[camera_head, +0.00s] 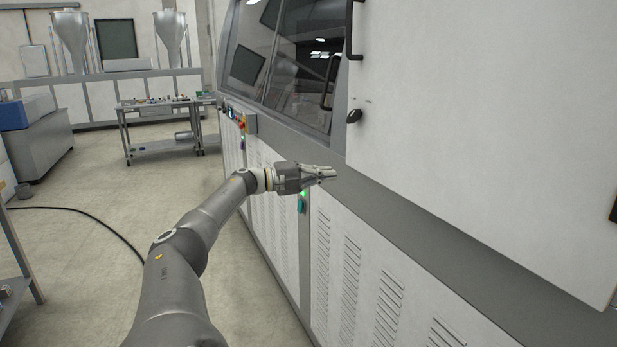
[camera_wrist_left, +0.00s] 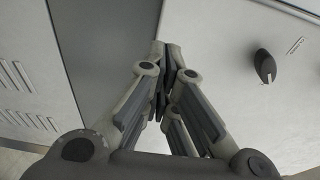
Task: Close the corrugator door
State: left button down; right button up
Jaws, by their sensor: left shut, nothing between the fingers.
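The corrugator (camera_head: 400,195) is a large white and grey machine on the right in the head view. Its dark glass front (camera_head: 275,60) has a black handle (camera_head: 328,82) at its right end. A second black handle (camera_head: 349,30) is beside it, at the edge of a big white panel (camera_head: 490,120). I cannot tell how far the door stands open. My left gripper (camera_head: 333,174) is shut and empty, below the glass front by the grey ledge. In the left wrist view the shut fingers (camera_wrist_left: 166,48) point toward the grey strip and white panel. My right gripper is not in view.
A black knob (camera_head: 354,116) sticks out of the white panel; it also shows in the left wrist view (camera_wrist_left: 265,66). A control box (camera_head: 240,120) juts out further left. A metal cart (camera_head: 165,125) stands behind. The floor (camera_head: 110,190) has a black cable (camera_head: 95,217).

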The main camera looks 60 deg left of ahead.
pick_arm(q)
jog(key=shift+s+a+r+b, duration=0.15)
jog(key=shift+s+a+b, duration=0.15)
jog(key=shift+s+a, duration=1.45)
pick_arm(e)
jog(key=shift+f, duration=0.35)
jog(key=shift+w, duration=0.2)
